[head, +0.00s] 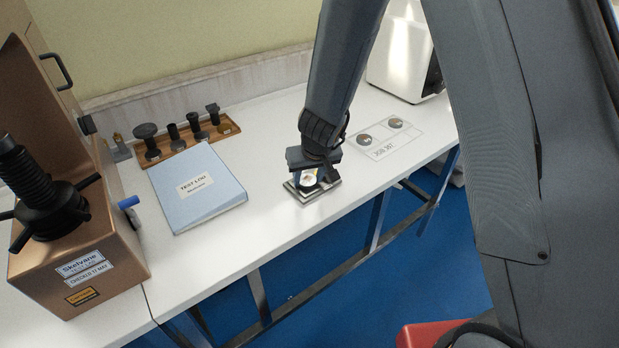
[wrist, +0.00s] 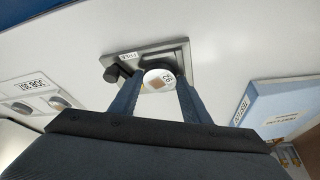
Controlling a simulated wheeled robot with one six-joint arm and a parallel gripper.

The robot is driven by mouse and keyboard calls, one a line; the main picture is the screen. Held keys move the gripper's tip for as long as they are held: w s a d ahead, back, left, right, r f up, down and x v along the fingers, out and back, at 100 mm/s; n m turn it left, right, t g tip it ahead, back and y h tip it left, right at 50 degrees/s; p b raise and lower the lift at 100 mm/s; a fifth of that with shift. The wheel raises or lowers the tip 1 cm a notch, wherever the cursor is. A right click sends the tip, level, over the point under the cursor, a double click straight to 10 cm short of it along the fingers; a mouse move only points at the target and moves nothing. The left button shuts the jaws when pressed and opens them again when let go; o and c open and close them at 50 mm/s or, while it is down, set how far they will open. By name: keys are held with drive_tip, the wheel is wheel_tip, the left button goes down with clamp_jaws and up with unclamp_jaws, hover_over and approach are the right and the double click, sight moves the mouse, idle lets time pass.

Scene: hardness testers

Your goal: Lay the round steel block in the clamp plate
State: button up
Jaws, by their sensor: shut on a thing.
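My gripper (head: 309,176) points down over the clamp plate (head: 291,187) near the front edge of the bench. In the wrist view its two fingers are on either side of the round steel block (wrist: 159,78), which has a pale top with a small brown square and a printed label. The clamp plate (wrist: 148,56) is a grey rectangular plate with a dark knob (wrist: 111,74) at one side. The block overlaps the plate in this view. I cannot tell whether it rests in the plate or hangs just above it; the fingers hide part of the plate.
A marked job-set mat (head: 385,139) with two round blocks lies to the right. A blue test log binder (head: 195,188) lies to the left, with a wooden tray (head: 180,142) of dark fittings behind it. A copper-coloured tester (head: 110,240) stands far left.

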drive_tip(key=shift+s+f, duration=0.4)
drive_tip(key=shift+f, duration=0.25)
drive_tip(key=o, duration=1.3)
drive_tip(key=shift+s+d+f, duration=0.1)
drive_tip(key=shift+r+p, duration=0.45)
drive_tip(key=shift+p, duration=0.2)
drive_tip(key=w+p+v, duration=0.1)
drive_tip(key=p+v, duration=0.8)
drive_tip(key=v, duration=0.3)
drive_tip(key=s+d+r+m, duration=0.1)
drive_tip(key=s+d+r, duration=0.3)
drive_tip(key=s+d, duration=0.1)
drive_tip(key=s+d+r+m+g, duration=0.1)
drive_tip(key=s+d+r, duration=0.3)
drive_tip(key=s+d, duration=0.1)
drive_tip(key=s+d+r+g+h, duration=0.1)
drive_tip(key=s+d+r, duration=0.3)
drive_tip(key=s, duration=0.3)
drive_tip(key=shift+d+r+m, duration=0.4)
drive_tip(key=shift+d, duration=0.35)
